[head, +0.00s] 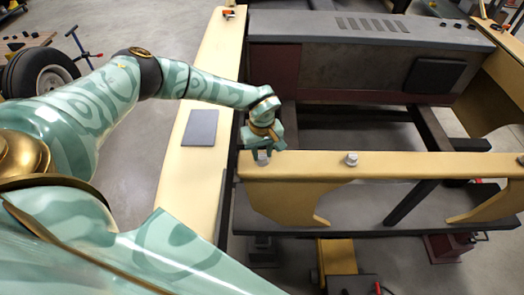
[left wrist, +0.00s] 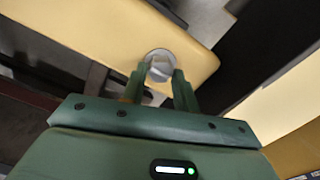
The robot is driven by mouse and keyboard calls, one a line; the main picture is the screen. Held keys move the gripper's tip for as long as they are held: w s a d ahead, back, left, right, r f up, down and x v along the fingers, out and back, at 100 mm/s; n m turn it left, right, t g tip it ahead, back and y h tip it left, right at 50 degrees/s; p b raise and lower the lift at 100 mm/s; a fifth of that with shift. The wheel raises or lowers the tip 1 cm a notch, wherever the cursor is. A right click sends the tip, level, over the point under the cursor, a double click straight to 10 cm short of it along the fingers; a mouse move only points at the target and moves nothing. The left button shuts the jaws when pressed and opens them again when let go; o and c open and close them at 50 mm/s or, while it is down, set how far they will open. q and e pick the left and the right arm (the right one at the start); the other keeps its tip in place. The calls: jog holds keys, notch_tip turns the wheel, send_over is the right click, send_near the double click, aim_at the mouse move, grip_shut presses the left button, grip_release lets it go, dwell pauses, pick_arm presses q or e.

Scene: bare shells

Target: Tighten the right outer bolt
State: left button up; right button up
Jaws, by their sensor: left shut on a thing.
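A pale yellow beam (head: 305,166) runs across the head view with grey bolts along its top. My left gripper (head: 267,147) reaches down at the beam's left end and is shut on the bolt (head: 263,158) there. In the left wrist view the two green fingers (left wrist: 158,82) stand on either side of that bolt's head (left wrist: 159,57), which sits on a round washer. A middle bolt (head: 351,159) stands free on the beam. Another bolt (head: 520,159) shows partly at the right picture edge. My right gripper is not in view.
A long yellow side rail (head: 207,80) with a grey flat pad (head: 200,127) lies left of the beam. A grey machine housing (head: 360,50) stands behind it. Dark bars cross the open frame. A wheel (head: 42,76) is at the far left.

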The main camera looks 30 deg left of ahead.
aim_at(263, 156)
pick_arm(q)
jog(key=o, duration=1)
jog(key=shift+d, duration=0.1)
notch_tip(263, 156, up, 16)
jog(key=shift+r, duration=0.15)
